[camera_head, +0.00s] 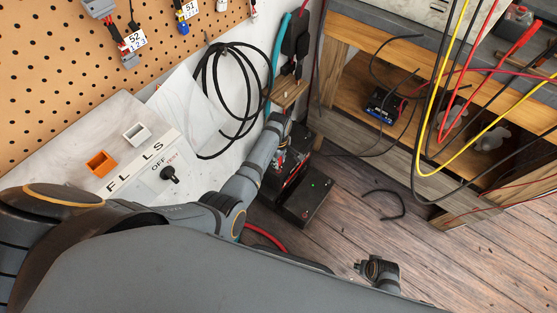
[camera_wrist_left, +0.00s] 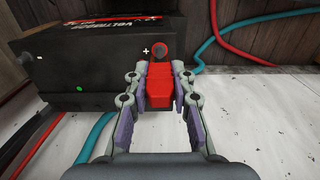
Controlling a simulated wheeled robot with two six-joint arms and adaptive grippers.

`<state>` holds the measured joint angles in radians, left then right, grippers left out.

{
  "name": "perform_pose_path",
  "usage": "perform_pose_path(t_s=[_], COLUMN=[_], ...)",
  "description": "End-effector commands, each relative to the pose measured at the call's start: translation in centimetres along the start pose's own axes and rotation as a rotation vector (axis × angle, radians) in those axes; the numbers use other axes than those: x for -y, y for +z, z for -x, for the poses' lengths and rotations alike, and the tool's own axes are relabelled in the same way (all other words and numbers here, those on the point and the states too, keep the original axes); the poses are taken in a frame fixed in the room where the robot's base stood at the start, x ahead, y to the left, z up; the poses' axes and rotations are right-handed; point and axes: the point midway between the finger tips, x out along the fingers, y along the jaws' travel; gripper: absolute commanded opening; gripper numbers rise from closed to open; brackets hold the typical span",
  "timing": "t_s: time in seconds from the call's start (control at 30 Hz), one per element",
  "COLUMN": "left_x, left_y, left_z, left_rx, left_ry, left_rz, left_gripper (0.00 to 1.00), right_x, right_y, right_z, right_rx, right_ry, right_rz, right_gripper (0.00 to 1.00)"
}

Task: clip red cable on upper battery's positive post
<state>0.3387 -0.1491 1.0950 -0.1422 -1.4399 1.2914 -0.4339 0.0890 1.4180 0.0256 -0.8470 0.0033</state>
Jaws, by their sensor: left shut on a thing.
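In the left wrist view my left gripper (camera_wrist_left: 157,74) is shut on a red clip (camera_wrist_left: 160,92), with one finger on each side. The clip's front end is right at the battery's positive post (camera_wrist_left: 159,50), marked with a plus. I cannot tell whether it grips the post. The black battery (camera_wrist_left: 75,75) has a red and white label, a green dot and a minus mark at its left.
Red and teal cables (camera_wrist_left: 235,45) run behind the battery. A coiled black cable (camera_head: 222,95) hangs by the switch panel (camera_head: 155,155). A wooden bench (camera_head: 350,75) with hanging red, yellow and black leads stands at right. The plank floor (camera_head: 450,265) is mostly clear.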

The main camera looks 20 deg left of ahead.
Motion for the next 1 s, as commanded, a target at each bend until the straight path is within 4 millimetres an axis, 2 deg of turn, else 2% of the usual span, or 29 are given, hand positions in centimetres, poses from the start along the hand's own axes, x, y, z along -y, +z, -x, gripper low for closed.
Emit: perform_pose_path(t_s=[0.53,0.8,0.83,1.0], left_x=[0.0,0.0,0.0,0.0], left_y=[0.0,0.0,0.0,0.0], left_z=[-2.3,-2.4,-2.4,-2.4], left_rx=[0.000,0.000,0.000,0.000], left_ry=[0.000,0.001,0.001,0.000], left_rz=[0.000,0.000,0.000,0.000], left_gripper=[0.09,0.09,0.25,0.48], right_x=[0.1,0.1,0.1,0.1], right_y=[0.2,0.2,0.2,0.2], right_z=[-1.5,-1.5,-1.5,-1.5], right_rx=[-0.001,-0.001,-0.001,0.000], right_ry=[0.000,0.000,0.000,0.000], right_rz=[0.000,0.000,0.000,0.000], right_gripper=[0.40,0.40,0.40,0.40])
